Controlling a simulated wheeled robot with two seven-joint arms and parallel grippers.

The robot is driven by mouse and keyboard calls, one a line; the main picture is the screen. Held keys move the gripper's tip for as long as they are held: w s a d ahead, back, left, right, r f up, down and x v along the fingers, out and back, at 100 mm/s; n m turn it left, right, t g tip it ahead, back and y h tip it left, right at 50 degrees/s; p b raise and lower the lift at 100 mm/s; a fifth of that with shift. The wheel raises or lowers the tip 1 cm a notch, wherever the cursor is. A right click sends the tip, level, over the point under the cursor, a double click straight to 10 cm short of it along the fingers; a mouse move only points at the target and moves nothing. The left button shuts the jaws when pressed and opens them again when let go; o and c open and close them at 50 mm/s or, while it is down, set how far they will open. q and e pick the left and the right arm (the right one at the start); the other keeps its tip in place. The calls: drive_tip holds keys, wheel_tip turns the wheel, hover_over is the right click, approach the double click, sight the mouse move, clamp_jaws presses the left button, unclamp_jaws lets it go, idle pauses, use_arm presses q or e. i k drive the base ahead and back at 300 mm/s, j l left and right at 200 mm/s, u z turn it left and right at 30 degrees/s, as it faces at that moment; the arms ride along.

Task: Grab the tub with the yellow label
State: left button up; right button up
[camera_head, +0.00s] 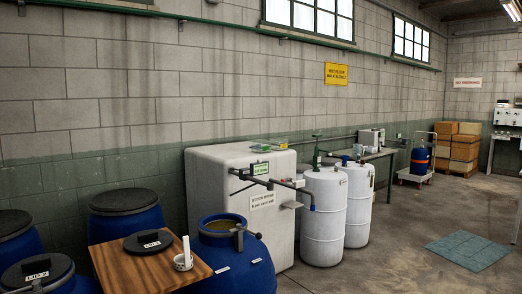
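No tub with a clearly readable yellow label shows in this view. Neither of my grippers is in view.
The floor (400,260) at right is mostly clear.

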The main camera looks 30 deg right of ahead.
sight(279, 144)
drive_tip(key=i+l+z, duration=0.75)
drive_tip(key=i+z, duration=0.7)
drive_tip(key=i+j+z, duration=0.1)
drive_tip(key=i+z, duration=0.4)
drive_tip(key=i+l, duration=0.15)
drive_tip(key=i, duration=0.75)
drive_tip(key=i+l, duration=0.15)
drive_tip(key=i, duration=0.8)
drive_tip(key=i+j+u, duration=0.25)
drive_tip(key=i, duration=0.45)
drive_tip(key=i+u, duration=0.25)
drive_tip(key=i, duration=0.5)
drive_tip(key=i+j, duration=0.15)
drive_tip(key=j, duration=0.2)
drive_tip(key=i+j, duration=0.2)
drive_tip(key=j, duration=0.15)
drive_tip(key=i+j, duration=0.15)
drive_tip(key=j, duration=0.15)
drive_tip(key=i+j, duration=0.2)
drive_tip(key=j, duration=0.15)
